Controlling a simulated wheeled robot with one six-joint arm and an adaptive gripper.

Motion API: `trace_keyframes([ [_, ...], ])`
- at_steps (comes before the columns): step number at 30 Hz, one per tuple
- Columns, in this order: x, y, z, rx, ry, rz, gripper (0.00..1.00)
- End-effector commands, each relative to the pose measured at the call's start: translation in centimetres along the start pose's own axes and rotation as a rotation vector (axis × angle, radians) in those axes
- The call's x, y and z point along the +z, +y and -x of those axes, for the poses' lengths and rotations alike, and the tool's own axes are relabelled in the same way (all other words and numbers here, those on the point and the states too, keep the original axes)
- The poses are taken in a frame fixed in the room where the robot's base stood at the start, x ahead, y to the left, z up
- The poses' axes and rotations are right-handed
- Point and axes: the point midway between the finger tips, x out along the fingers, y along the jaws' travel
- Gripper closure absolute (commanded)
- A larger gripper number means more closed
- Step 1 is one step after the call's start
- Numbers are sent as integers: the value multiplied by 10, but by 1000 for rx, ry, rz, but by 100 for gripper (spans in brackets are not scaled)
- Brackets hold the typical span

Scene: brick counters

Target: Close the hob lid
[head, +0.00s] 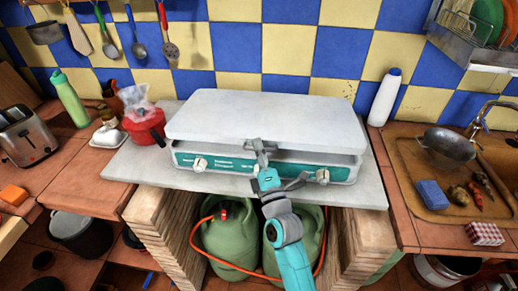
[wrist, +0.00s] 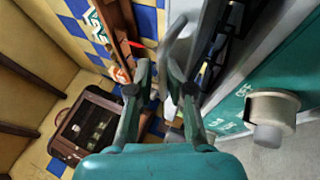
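The hob lid (head: 225,112) is a pale grey panel over the hob. It is tilted low, and a gap shows between its front edge and the hob body, clearest at the right. The hob (head: 235,166) has a teal front panel with knobs; the panel also shows at the right of the wrist view (wrist: 284,75). My gripper (head: 259,147) is at the middle of the lid's front edge in the head view; whether it touches is unclear.
A red pot (head: 146,127) stands left of the hob, and a white bottle (head: 385,97) stands to its right. Green gas cylinders (head: 230,240) with an orange hose are under the counter slab (head: 135,165). A sink basin with a colander (head: 447,147) is at the right.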

Motion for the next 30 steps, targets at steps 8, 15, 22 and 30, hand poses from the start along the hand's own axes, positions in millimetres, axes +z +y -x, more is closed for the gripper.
trace_keyframes([
  [8,0,1,16,0,-2,-1,82],
  [15,3,18,58,2,-1,0,82],
  [22,6,33,96,0,-1,0,82],
  [30,7,43,120,0,-1,-1,82],
])
